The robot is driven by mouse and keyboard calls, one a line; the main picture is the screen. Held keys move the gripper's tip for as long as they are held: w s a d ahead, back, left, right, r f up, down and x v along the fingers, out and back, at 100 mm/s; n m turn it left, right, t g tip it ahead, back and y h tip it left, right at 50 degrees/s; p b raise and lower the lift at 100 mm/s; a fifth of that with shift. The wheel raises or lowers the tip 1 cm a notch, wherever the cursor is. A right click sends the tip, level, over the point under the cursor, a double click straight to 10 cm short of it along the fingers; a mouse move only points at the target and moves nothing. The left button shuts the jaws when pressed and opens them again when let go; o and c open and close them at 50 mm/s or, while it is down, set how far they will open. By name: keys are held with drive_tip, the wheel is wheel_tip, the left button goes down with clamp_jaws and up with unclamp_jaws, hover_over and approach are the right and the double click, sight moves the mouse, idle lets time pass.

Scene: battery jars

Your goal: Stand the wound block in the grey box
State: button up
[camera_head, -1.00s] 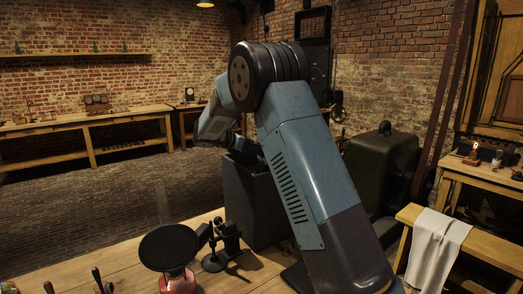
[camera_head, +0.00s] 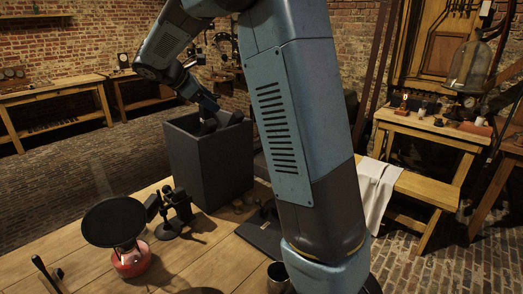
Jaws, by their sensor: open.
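The grey box (camera_head: 212,168) is a tall, dark, open-topped box at the back edge of the wooden table. My arm reaches over it from the right and bends down. My gripper (camera_head: 210,124) is open at the box's mouth, with its tips at or just below the rim. A dark shape (camera_head: 232,117) shows at the opening beside the gripper; I cannot tell whether it is the wound block or part of my gripper. I cannot clearly make out the wound block anywhere, and the inside of the box is hidden.
A black round plate (camera_head: 113,221) on a red base (camera_head: 131,262) stands at the table's left. A small black stand (camera_head: 172,214) is in front of the box. A metal cup (camera_head: 277,277) stands near the front. A white cloth (camera_head: 376,188) hangs off a bench at right.

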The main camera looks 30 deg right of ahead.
drive_tip(key=s+d+r+m+y, duration=0.1)
drive_tip(key=s+d+m+y, duration=0.2)
drive_tip(key=s, duration=0.8)
drive_tip(key=s+d+r+m+y, duration=0.1)
drive_tip(key=s+m+y, duration=0.2)
drive_tip(key=s+m, duration=0.5)
drive_tip(key=s+a+f+m+t+y, duration=0.1)
drive_tip(key=s+f+m, duration=0.1)
drive_tip(key=s, duration=0.7)
drive_tip(key=s+a+f+m+t+y, duration=0.1)
drive_tip(key=s+f+m+y, duration=0.1)
drive_tip(key=s, duration=0.6)
drive_tip(key=shift+s+a+m+t, duration=0.3)
drive_tip(key=shift+s+m, duration=0.05)
drive_tip(key=shift+m, duration=0.55)
